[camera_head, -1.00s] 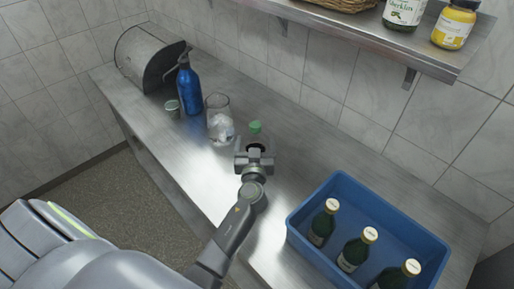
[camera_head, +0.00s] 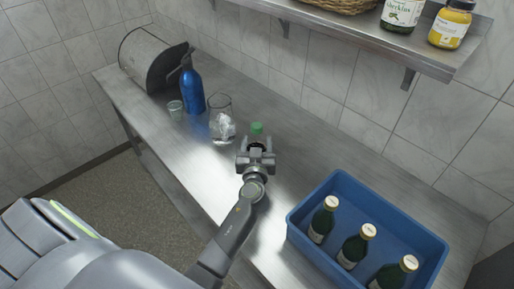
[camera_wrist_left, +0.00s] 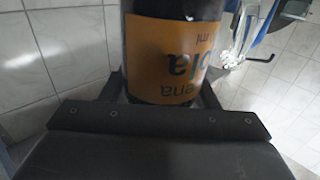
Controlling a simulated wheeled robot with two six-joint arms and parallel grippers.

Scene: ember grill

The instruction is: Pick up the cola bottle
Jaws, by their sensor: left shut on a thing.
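The cola bottle is dark with an orange label, seen large in the left wrist view (camera_wrist_left: 172,50). In the head view its green cap (camera_head: 257,128) shows just beyond my left gripper (camera_head: 257,150), which hides most of its body. My left gripper is shut on the bottle, with one finger on each side of it near the label's lower part in the wrist view. The bottle looks upright; I cannot tell whether its base touches the counter. My right gripper is not in view.
A clear glass (camera_head: 222,122), a blue siphon bottle (camera_head: 192,88) and a small tin (camera_head: 175,110) stand left of the bottle on the steel counter (camera_head: 190,160). A blue crate (camera_head: 420,235) with green bottles stands right. A wall shelf (camera_head: 350,30) holds jars above.

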